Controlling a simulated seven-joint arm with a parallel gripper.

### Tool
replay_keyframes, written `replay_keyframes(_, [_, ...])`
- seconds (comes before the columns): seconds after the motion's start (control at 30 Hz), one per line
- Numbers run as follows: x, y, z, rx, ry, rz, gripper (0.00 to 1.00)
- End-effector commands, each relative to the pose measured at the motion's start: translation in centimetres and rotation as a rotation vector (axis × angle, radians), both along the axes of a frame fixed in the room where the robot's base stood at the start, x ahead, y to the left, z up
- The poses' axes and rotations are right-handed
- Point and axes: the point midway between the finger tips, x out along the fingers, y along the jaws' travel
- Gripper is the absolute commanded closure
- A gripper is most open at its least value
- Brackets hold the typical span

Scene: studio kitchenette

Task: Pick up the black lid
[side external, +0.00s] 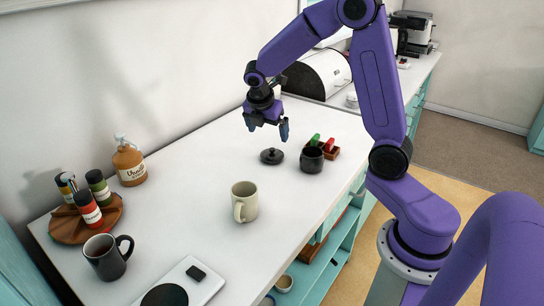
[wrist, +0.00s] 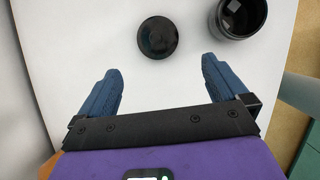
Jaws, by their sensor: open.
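The black lid (side external: 271,156) is a small round disc with a knob, lying flat on the white counter. In the wrist view the lid (wrist: 158,37) is at the top centre, ahead of my fingertips and between their lines. My gripper (side external: 267,128) is open and empty, above the counter, with the lid below it. In the wrist view my gripper (wrist: 160,70) shows two blue fingers spread wide, touching nothing. A black pot (side external: 311,160) stands just right of the lid, apart from it. The pot (wrist: 241,16) also shows at the top right of the wrist view.
A cream mug (side external: 244,201), a dark mug (side external: 108,256) and a round wooden tray (side external: 70,229) with jars stand nearer the camera. The white counter (side external: 200,180) is clear left of the lid.

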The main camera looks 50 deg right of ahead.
Motion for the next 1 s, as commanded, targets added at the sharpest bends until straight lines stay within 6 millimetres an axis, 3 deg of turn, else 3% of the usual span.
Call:
replay_keyframes(0.1, [0.1, -0.9, -2.2, -0.001, 0.006, -0.001, 0.00])
replay_keyframes(0.3, [0.5, -1.9, -4.7, 0.001, 0.003, 0.000, 0.00])
replay_keyframes(0.57, [0.8, -2.5, -5.9, 0.001, 0.000, -0.002, 0.00])
replay_keyframes(1.0, [1.7, -4.4, -9.9, 0.002, 0.001, 0.001, 0.00])
